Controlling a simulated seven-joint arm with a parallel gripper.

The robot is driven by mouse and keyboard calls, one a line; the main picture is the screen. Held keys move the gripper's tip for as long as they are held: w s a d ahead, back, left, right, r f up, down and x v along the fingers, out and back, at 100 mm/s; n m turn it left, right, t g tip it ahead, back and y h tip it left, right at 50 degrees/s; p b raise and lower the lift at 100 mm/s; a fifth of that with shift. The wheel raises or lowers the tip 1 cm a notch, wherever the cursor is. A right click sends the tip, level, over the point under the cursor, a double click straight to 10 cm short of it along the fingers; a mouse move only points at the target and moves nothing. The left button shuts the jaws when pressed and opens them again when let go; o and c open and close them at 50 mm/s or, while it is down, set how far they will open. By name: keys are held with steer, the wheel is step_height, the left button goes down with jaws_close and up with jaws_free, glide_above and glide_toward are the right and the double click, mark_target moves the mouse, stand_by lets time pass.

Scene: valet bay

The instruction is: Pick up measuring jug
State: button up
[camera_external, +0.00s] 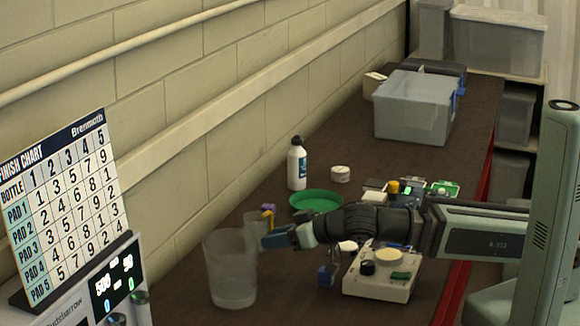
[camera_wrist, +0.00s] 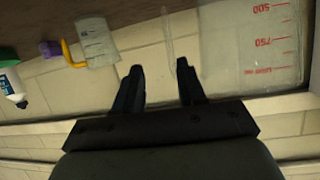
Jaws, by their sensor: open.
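The measuring jug (camera_external: 229,275) is a tall clear vessel standing on the bench at the lower middle of the external view. In the wrist view its clear wall with red volume marks (camera_wrist: 255,45) fills the upper right. A thin clear strip (camera_wrist: 168,32), perhaps its handle, shows beyond the gap between my fingers. My gripper (camera_external: 268,240) is beside the jug's upper right side in the external view. In the wrist view my gripper (camera_wrist: 159,66) is open, its two dark fingers apart with nothing held between them. Whether a finger touches the jug cannot be told.
A smaller clear cup (camera_wrist: 97,42), with yellow and purple pieces beside it, stands near the jug. A white bottle (camera_external: 297,168), green dish (camera_external: 316,201) and white device (camera_external: 380,283) are close by. The wall and chart (camera_external: 65,205) bound the left.

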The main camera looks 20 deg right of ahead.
mark_target(251, 246)
steer(key=shift+s+a+x, duration=0.15)
steer(key=shift+x, duration=1)
steer(key=shift+s+a+x, duration=0.2)
steer(key=shift+x, duration=0.95)
steer(key=shift+s+a+x, duration=0.15)
steer(key=shift+x, duration=0.95)
steer(key=shift+f, duration=0.2)
jaws_close()
